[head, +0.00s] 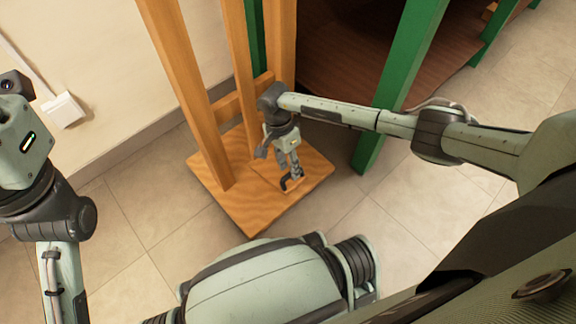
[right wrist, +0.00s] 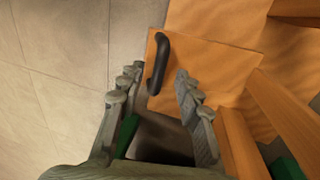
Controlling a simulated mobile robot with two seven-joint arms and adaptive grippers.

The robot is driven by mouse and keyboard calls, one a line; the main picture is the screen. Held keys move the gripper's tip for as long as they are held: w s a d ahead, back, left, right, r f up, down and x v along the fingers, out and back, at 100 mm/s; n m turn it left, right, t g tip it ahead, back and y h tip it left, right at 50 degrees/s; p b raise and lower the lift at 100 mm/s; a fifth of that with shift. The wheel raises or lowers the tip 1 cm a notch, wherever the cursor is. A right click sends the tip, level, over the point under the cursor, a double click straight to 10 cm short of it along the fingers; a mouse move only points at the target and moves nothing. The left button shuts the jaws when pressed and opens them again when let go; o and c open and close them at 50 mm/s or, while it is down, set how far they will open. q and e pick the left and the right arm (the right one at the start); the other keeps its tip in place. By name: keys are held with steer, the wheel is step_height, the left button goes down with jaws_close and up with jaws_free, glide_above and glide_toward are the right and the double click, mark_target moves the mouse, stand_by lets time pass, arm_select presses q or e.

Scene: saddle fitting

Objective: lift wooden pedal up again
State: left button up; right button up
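The wooden pedal (head: 268,174) is a flat orange-brown plate low on the wooden stand's base, and it also shows in the right wrist view (right wrist: 205,62). A curved black handle (head: 292,182) sits at its outer edge, and it shows clearly in the right wrist view (right wrist: 157,64). My right gripper (head: 288,164) points down over the pedal, close to the handle. In the right wrist view its fingers (right wrist: 157,73) are spread, with the handle between and just beyond the tips. I cannot tell whether they touch it. My left gripper is out of view.
Upright wooden posts (head: 182,90) rise from the wooden base (head: 235,215) on the left and behind the gripper. A green post (head: 400,80) stands to the right. Tiled floor (head: 130,220) is clear around the base. A wall (head: 95,60) is at the left.

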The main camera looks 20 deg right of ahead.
steer(key=v, duration=1.1)
steer(key=shift+r, duration=0.3)
